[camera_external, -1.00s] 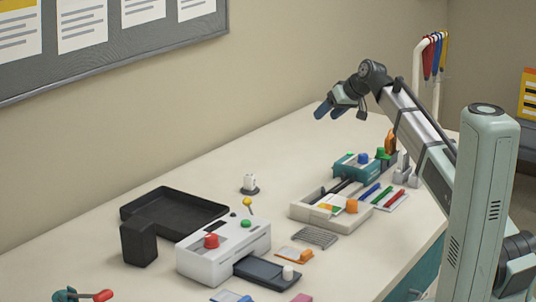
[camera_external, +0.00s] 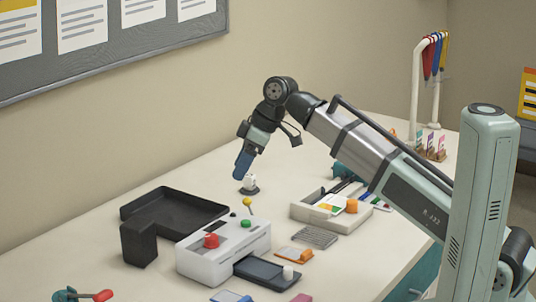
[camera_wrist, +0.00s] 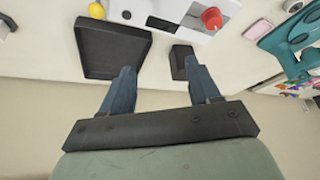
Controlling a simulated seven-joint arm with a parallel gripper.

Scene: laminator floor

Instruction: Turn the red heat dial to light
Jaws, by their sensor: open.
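The red heat dial (camera_external: 211,240) stands on top of the white laminator (camera_external: 225,262) in the external view. It also shows at the upper right of the wrist view as a red knob (camera_wrist: 211,18) on the white body (camera_wrist: 185,12). My gripper (camera_external: 243,166) hangs in the air above the table, up and to the right of the dial, with its blue fingers pointing down. In the wrist view the two fingers (camera_wrist: 162,82) are apart with nothing between them. Which setting the dial points to is too small to tell.
A black tray (camera_external: 135,209) and a black block (camera_external: 139,243) stand beside the laminator. A beige organiser (camera_external: 345,222) stands to the right.

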